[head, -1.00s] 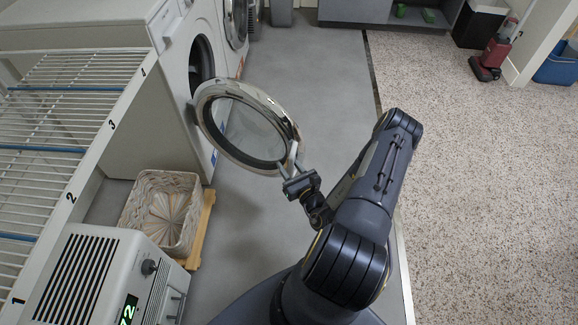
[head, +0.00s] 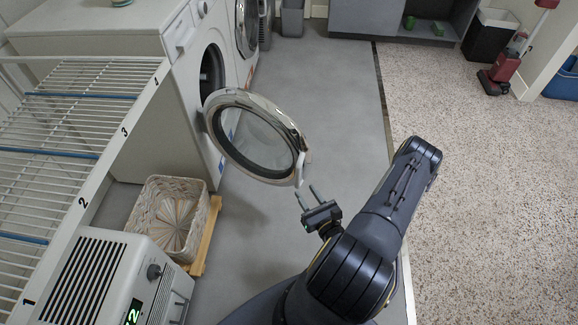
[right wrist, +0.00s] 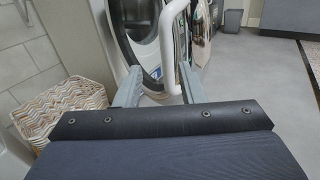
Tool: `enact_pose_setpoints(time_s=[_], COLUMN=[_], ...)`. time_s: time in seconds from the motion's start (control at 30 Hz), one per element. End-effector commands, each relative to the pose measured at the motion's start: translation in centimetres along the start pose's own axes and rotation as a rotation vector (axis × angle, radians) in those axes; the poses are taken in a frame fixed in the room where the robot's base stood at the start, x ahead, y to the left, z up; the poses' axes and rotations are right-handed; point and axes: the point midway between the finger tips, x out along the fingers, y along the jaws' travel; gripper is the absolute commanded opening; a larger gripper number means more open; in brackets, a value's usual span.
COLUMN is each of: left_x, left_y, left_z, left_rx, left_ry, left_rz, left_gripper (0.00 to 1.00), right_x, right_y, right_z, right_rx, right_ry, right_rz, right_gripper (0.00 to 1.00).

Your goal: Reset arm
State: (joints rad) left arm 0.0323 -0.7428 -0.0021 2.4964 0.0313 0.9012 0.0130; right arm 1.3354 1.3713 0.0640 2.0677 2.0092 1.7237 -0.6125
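My right gripper (head: 308,198) is open and empty in the head view, just below the handle edge of the washer's round door. A small gap shows between its fingertips and the door. The round door (head: 224,145), with a chrome rim and dark inner ring, stands swung open from the white front-loading washer (head: 190,75). In the right wrist view the two fingers (right wrist: 158,85) are spread apart, with the white door handle (right wrist: 168,45) beyond and between them. My left gripper is not in view.
A woven basket (head: 146,205) sits on a wooden board at the left. A white wire shelf (head: 60,125) and a beige heater-like box (head: 95,265) stand nearer. Grey floor (head: 330,90) is clear behind the door. A red vacuum (head: 497,75) stands far right.

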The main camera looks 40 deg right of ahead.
Motion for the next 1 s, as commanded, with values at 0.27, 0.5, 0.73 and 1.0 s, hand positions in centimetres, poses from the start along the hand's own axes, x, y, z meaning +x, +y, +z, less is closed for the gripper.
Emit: enact_pose_setpoints(time_s=[0.27,0.5,0.73,1.0], left_x=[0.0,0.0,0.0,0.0], left_y=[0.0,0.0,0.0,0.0], left_z=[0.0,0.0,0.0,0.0], left_rx=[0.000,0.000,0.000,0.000], left_ry=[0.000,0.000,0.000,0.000], left_rz=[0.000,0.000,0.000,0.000], left_gripper=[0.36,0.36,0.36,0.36], right_x=[0.2,3.8,1.8,-7.3], right_y=[0.1,4.8,15.0,21.4], right_z=[0.3,8.8,20.4,26.4], right_rx=[-0.004,-0.089,-0.336,-0.862], right_ry=[-0.006,-0.163,-0.341,-0.440], right_rz=[0.012,0.375,1.016,1.617], right_gripper=[0.36,0.36,0.36,0.36])
